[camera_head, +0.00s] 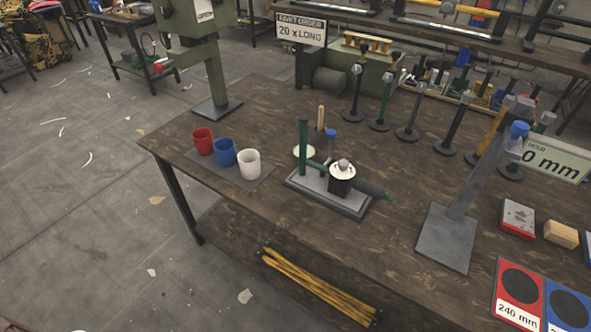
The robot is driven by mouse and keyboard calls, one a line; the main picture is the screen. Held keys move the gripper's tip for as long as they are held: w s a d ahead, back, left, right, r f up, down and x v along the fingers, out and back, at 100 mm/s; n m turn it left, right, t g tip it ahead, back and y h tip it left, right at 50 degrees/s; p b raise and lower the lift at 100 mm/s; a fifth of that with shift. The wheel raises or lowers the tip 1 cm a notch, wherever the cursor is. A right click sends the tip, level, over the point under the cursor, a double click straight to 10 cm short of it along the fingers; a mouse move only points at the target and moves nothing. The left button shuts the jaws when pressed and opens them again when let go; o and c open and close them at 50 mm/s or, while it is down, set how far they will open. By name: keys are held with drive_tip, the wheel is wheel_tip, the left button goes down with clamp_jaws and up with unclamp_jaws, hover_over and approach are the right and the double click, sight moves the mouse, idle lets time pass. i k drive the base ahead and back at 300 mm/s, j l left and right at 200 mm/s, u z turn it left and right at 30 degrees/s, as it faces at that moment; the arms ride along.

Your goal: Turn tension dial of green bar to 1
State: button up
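A small fixture on a grey base plate (308,186) stands in the middle of the wooden workbench. It has an upright green post (303,148) and a short green bar at its foot. Beside the post is a dial (341,176), a black cylinder with a white top and a silver knob. The dial's marks and setting are too small to read. A dark cylinder with a green tip (390,197) sticks out to the right of the dial. My gripper is not in view.
Red (202,140), blue (225,152) and white (249,164) cups stand on a mat to the left. Several upright rods on round bases stand behind right. A grey stand with a blue knob (519,130) rises at the right.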

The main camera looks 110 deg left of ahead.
sight(342, 164)
drive_tip(key=u, duration=3.05)
